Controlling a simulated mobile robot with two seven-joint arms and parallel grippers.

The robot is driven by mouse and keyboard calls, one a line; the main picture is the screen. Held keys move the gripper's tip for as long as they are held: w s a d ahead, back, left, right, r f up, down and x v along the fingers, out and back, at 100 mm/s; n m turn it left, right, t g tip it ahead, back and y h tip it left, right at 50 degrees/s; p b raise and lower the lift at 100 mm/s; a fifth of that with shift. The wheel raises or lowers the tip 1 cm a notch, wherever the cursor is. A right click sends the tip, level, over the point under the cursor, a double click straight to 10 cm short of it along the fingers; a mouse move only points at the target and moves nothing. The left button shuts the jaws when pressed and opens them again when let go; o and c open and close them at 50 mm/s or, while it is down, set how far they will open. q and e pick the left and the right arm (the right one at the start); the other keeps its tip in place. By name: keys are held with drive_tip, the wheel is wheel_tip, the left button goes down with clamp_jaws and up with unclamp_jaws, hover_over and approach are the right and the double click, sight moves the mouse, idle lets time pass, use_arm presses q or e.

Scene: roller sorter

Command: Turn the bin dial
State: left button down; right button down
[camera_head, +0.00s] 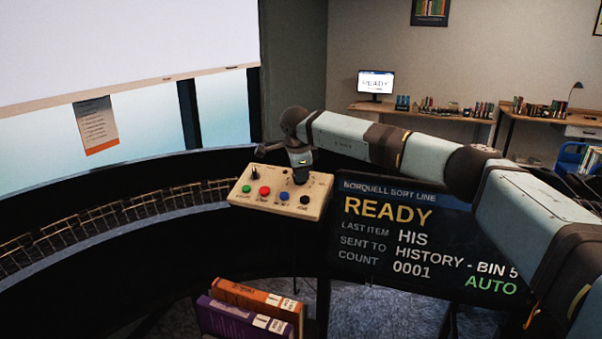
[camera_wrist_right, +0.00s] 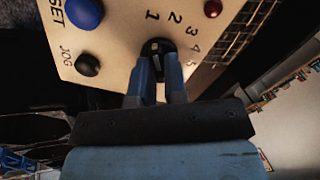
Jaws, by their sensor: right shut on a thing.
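The bin dial (camera_wrist_right: 157,47) is a black knob with a pale pointer line on the beige control panel (camera_head: 247,199). Printed numbers run in an arc beside it in the right wrist view. My right gripper (camera_wrist_right: 158,66) is shut on the dial, with a finger on each side of it. In the head view my right gripper (camera_head: 300,176) comes down onto the upper right part of the panel and hides the dial. My left gripper is not in view.
The panel also carries green (camera_head: 246,189), red (camera_head: 265,191), blue (camera_head: 284,195) and black (camera_head: 305,200) buttons and a small black switch. A screen (camera_head: 400,222) reading READY, BIN 5 and AUTO stands right of the panel. Books (camera_head: 255,300) lie below it.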

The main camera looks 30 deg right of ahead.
drive_tip(key=shift+r, duration=0.1)
drive_tip(key=c, duration=1.2)
unclamp_jaws()
drive_tip(key=shift+o, duration=0.2)
drive_tip(key=b+v, duration=0.3)
drive_tip(key=v, duration=1)
drive_tip(key=shift+r, duration=0.4)
drive_tip(key=shift+s+a+f, duration=0.1)
drive_tip(key=shift+a, duration=0.05)
